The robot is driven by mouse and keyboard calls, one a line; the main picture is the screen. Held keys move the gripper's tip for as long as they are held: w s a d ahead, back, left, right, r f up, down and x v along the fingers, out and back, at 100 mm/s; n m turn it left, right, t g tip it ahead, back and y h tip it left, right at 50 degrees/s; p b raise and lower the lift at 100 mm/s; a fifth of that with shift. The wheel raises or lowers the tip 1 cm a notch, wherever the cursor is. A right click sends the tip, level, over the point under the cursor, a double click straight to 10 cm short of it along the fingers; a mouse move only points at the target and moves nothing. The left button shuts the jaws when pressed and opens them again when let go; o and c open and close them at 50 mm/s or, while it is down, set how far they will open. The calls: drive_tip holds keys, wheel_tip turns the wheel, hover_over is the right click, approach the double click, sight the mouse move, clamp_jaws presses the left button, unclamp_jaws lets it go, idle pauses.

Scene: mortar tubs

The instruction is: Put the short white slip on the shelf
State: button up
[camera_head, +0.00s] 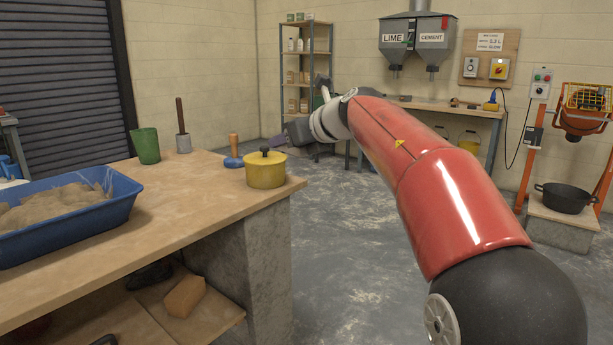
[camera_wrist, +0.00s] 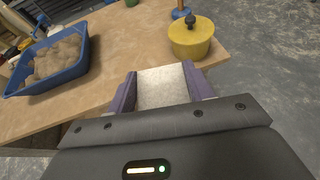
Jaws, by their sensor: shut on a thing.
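My gripper (camera_head: 280,139) is past the far right corner of the workbench, pointing left in the head view. In the wrist view its purple fingers are shut on a short whitish slip (camera_wrist: 163,86), which shows as a pale speckled rectangle between them. The slip is not clearly visible in the head view. A tall metal shelf unit (camera_head: 307,52) stands against the back wall, with tins and boxes on several boards; my arm hides part of its lower right. The workbench also has a low wooden shelf (camera_head: 135,318).
The workbench (camera_head: 190,210) carries a blue sand tub (camera_head: 75,232), a yellow lidded pot (camera_head: 265,172), a blue-based tool (camera_head: 233,160), a green cup (camera_head: 145,146) and a wooden-handled tool (camera_head: 183,140). A brown block (camera_head: 185,296) lies on its low shelf. Floor in the middle is clear.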

drive_tip(key=w+d+f+m+t+h, duration=0.2)
drive_tip(key=d+f+m+h, duration=0.25)
drive_tip(key=f, duration=0.85)
drive_tip(key=w+d+f+m+t+h, duration=0.1)
drive_tip(key=d+f+m+h, duration=0.3)
drive_tip(key=f, duration=0.8)
drive_tip(key=s+d+f+m+h, duration=0.3)
drive_tip(key=s+d+f+h, duration=0.1)
drive_tip(key=s+d+f, duration=0.6)
drive_tip(key=s+f, duration=0.3)
drive_tip(key=f, duration=0.2)
drive_tip(key=shift+s+f, duration=0.2)
drive_tip(key=shift+f, duration=0.2)
drive_tip(key=shift+d, duration=0.15)
